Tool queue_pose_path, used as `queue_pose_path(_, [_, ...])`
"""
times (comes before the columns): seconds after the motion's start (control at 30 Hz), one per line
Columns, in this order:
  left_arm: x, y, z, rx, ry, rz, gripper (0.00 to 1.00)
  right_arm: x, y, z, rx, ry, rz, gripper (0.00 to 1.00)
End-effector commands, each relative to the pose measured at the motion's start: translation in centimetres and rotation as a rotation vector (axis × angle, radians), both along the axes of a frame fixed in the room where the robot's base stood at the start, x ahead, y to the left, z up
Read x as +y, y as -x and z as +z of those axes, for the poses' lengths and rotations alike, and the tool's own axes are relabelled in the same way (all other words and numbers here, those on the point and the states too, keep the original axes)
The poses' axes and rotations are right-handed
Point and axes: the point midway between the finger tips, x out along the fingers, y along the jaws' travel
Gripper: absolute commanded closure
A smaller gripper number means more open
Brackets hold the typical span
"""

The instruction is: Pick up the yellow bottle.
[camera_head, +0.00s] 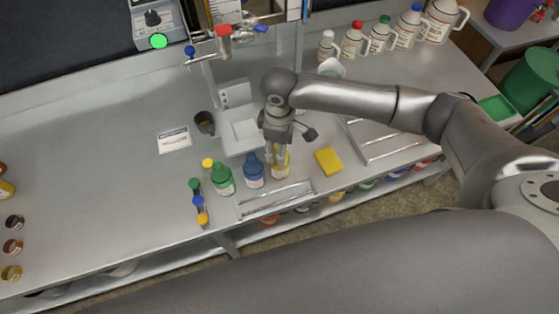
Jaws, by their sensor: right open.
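The yellow bottle (281,170) stands on the metal bench beside a blue bottle (253,172), with a pale label on its front. My right gripper (278,152) points down at it from above and is open. Its fingers are at the bottle's upper part and partly hide it; I cannot tell whether they touch it. My left gripper is not in view.
A green bottle (222,180) stands left of the blue one. A yellow block (328,161) lies to the right, and a metal tray (270,201) lies in front. Several white jugs (378,38) stand at the back right. The bench's left middle is mostly clear.

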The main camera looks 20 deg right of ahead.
Motion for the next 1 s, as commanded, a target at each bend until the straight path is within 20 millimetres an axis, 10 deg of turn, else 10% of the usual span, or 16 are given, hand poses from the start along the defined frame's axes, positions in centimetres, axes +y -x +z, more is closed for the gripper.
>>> queue_pose_path(0.2, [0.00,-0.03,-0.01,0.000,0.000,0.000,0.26,0.03,0.02,-0.13,0.000,0.000,0.001,0.50])
queue_pose_path(0.6, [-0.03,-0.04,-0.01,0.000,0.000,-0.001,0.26,0.00,0.02,-0.10,0.000,0.000,0.001,1.00])
queue_pose_path(1.0, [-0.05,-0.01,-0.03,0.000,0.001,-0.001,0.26,0.01,-0.01,-0.01,-0.001,-0.001,0.001,1.00])
